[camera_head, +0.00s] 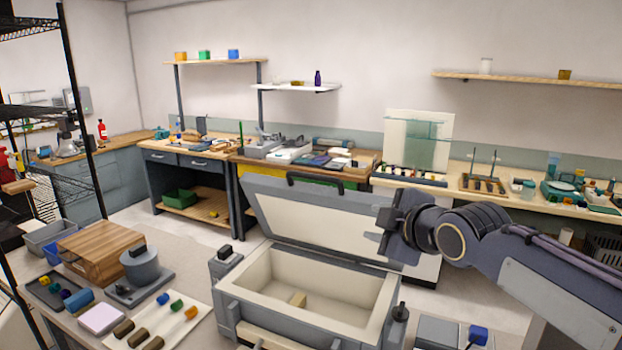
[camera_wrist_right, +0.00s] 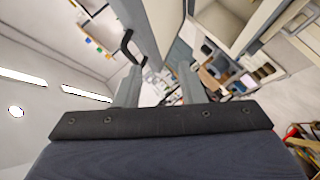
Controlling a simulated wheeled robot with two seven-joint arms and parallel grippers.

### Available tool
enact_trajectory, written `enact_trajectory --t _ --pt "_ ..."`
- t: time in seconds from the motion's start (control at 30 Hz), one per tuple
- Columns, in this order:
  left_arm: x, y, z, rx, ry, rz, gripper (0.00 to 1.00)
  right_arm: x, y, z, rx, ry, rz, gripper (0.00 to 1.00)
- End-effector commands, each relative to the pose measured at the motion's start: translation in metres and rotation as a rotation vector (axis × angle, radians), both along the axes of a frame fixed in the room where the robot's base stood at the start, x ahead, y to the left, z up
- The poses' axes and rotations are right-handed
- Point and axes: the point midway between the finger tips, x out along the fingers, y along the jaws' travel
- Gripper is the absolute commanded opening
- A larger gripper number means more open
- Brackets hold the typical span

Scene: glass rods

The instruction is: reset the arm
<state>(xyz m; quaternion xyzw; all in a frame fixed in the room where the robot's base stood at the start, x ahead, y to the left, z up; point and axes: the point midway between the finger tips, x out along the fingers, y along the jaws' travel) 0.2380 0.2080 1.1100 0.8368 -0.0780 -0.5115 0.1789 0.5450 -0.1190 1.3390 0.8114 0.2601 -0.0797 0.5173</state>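My right arm comes in from the right in the head view. Its gripper (camera_head: 381,231) is in front of the right part of the raised lid (camera_head: 310,222) of a grey box (camera_head: 315,322). In the right wrist view the two fingers of this gripper (camera_wrist_right: 160,84) stand apart with nothing held between them. The lid's dark handle (camera_wrist_right: 127,46) shows beyond the left finger there; whether they touch is unclear. My left gripper is not in view.
Left of the box, the table holds a wooden case (camera_head: 100,252), a grey round device (camera_head: 140,268) and a white board (camera_head: 165,322) with coloured pieces. A blue-topped item (camera_head: 477,335) is at the lower right. Crowded benches (camera_head: 300,160) line the back wall.

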Motion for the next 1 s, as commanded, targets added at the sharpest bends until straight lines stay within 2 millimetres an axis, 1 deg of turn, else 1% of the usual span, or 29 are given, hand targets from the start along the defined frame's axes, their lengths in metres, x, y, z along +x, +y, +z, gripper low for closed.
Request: enact_trajectory --t 0.03,0.17,0.27,0.33,0.37,0.47,0.53,0.57,0.6,0.7,0.8,0.9,1.0 --pt "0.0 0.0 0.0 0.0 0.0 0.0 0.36 -0.008 -0.01 -0.005 0.028 0.03 -0.025 0.36" --pt "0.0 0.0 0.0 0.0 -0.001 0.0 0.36 -0.032 -0.032 -0.024 0.12 0.127 -0.1 0.36" --pt "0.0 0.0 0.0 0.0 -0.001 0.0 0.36 -0.055 -0.049 -0.042 0.207 0.219 -0.173 0.36" --pt "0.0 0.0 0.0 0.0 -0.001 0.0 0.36 -0.076 -0.062 -0.058 0.281 0.293 -0.237 0.36" --pt "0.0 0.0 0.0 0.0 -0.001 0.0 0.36 -0.087 -0.068 -0.066 0.314 0.329 -0.267 0.36" --pt "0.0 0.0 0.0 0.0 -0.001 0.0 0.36 -0.131 -0.086 -0.098 0.456 0.467 -0.397 0.36" --pt "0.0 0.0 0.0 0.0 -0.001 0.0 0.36 -0.17 -0.096 -0.126 0.577 0.582 -0.514 0.36" --pt "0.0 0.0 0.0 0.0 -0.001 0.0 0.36 -0.187 -0.098 -0.138 0.632 0.633 -0.568 0.36" --pt "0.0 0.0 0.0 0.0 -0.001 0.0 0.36 -0.209 -0.1 -0.154 0.702 0.697 -0.639 0.36" --pt "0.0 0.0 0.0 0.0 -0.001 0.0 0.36 -0.255 -0.098 -0.188 0.85 0.829 -0.791 0.36" --pt "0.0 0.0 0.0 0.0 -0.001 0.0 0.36 -0.286 -0.092 -0.212 0.952 0.921 -0.905 0.36" --pt "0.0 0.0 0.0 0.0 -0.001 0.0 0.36 -0.303 -0.087 -0.225 1.007 0.973 -0.967 0.36" --pt "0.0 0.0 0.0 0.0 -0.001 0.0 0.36 -0.308 -0.085 -0.229 1.027 0.988 -0.989 0.36"
